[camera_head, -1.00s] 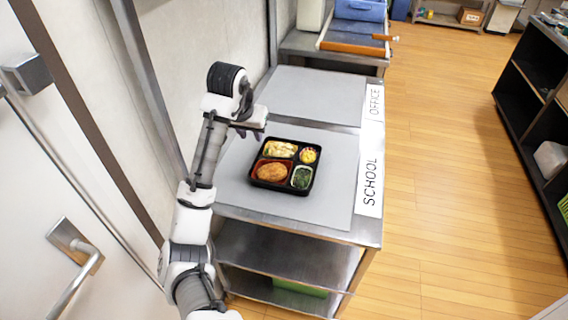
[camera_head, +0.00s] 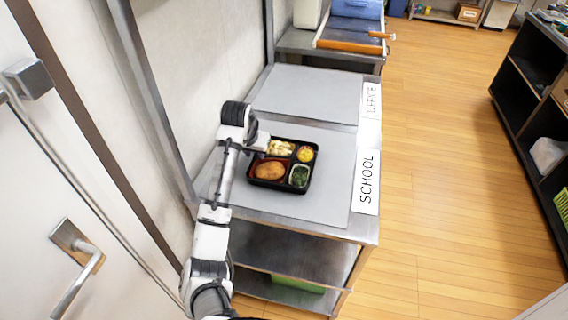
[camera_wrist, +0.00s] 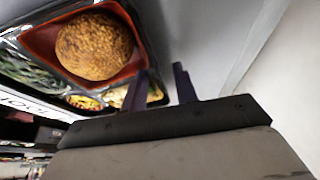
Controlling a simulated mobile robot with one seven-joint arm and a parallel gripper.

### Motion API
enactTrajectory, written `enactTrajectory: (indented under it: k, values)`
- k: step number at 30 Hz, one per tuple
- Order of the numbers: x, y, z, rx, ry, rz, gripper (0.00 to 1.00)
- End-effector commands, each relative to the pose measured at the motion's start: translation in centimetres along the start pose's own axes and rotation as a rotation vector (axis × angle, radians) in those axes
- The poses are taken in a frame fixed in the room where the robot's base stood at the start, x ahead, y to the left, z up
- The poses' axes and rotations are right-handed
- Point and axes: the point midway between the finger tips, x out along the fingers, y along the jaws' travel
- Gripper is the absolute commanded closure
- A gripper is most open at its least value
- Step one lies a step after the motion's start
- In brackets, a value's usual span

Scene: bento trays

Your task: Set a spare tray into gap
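One black bento tray (camera_head: 280,187) lies on the grey mat (camera_head: 325,205) beside the SCHOOL label (camera_head: 367,183). It holds a brown fried piece in a red compartment, greens, a yellow item and a pale dish. My gripper (camera_head: 263,146) is at the tray's upper left edge in the head view, where its fingertips are hard to make out. In the wrist view my gripper (camera_wrist: 160,86) is open, its two dark fingers apart. One finger overlaps the tray (camera_wrist: 150,42) and the other shows over the mat outside its edge. Contact with the tray cannot be told.
The far mat (camera_head: 312,92), beside the OFFICE label (camera_head: 371,100), is empty. A wall and a metal post stand close to the left of the counter. A second counter with a blue container (camera_head: 356,9) is behind. Open wood floor (camera_head: 430,180) lies to the right.

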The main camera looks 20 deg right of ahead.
Motion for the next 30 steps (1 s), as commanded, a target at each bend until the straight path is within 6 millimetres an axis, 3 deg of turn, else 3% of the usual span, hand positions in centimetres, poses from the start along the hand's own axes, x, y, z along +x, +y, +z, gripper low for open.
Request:
enactTrajectory:
  k: [4,11,25,30]
  values:
    - [0.0,0.0,0.0,0.0,0.0,0.0,0.72]
    - [0.0,0.0,0.0,0.0,0.0,0.0,1.0]
    - [-0.2,0.0,-0.1,0.0,0.002,0.0,1.0]
    - [-1.2,-0.1,-0.6,0.0,0.004,-0.001,1.0]
